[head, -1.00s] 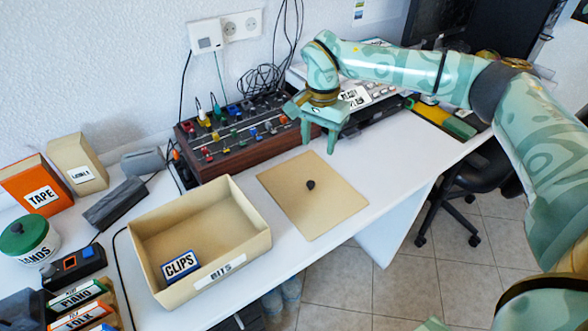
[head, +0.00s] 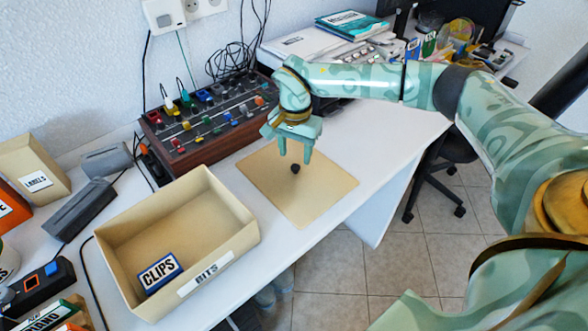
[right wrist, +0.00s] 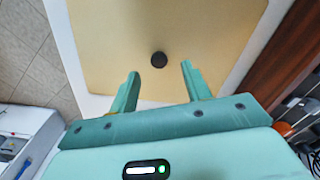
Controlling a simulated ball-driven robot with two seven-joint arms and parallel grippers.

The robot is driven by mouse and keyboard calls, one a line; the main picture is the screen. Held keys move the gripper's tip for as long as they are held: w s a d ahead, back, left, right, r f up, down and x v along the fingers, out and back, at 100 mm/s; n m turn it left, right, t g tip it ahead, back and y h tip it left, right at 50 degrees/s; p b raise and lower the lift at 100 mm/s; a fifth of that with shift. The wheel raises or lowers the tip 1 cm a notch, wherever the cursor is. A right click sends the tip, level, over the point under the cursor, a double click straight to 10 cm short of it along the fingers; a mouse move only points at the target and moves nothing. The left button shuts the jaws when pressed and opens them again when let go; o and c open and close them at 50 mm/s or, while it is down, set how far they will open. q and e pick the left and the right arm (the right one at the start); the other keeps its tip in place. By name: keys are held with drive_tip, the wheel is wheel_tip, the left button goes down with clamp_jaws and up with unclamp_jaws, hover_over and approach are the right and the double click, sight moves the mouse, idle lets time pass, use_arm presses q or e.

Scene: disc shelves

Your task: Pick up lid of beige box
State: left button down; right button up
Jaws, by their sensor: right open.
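The lid of the beige box (head: 314,193) is a flat beige panel with a small dark knob (head: 295,168). It lies on the white table to the right of the open beige box (head: 170,224), which is labelled BITS. My right gripper (head: 296,158) is open and empty, pointing down near the knob. In the right wrist view, the lid (right wrist: 210,35) fills much of the upper part, and the knob (right wrist: 158,59) shows beyond and between the two fingertips (right wrist: 160,70). My left gripper is not in view.
A CLIPS box (head: 160,273) lies inside the beige box. A wooden mixer panel with colored knobs (head: 205,125) stands behind the lid. Grey blocks, a LABELS box (head: 35,170) and other items crowd the left.

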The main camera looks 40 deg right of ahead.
sight(295, 166)
wheel_tip(295, 166, down, 5)
drive_tip(key=shift+r+b, duration=0.2)
drive_tip(key=shift+b, duration=0.65)
drive_tip(key=shift+r, duration=0.2)
clamp_jaws()
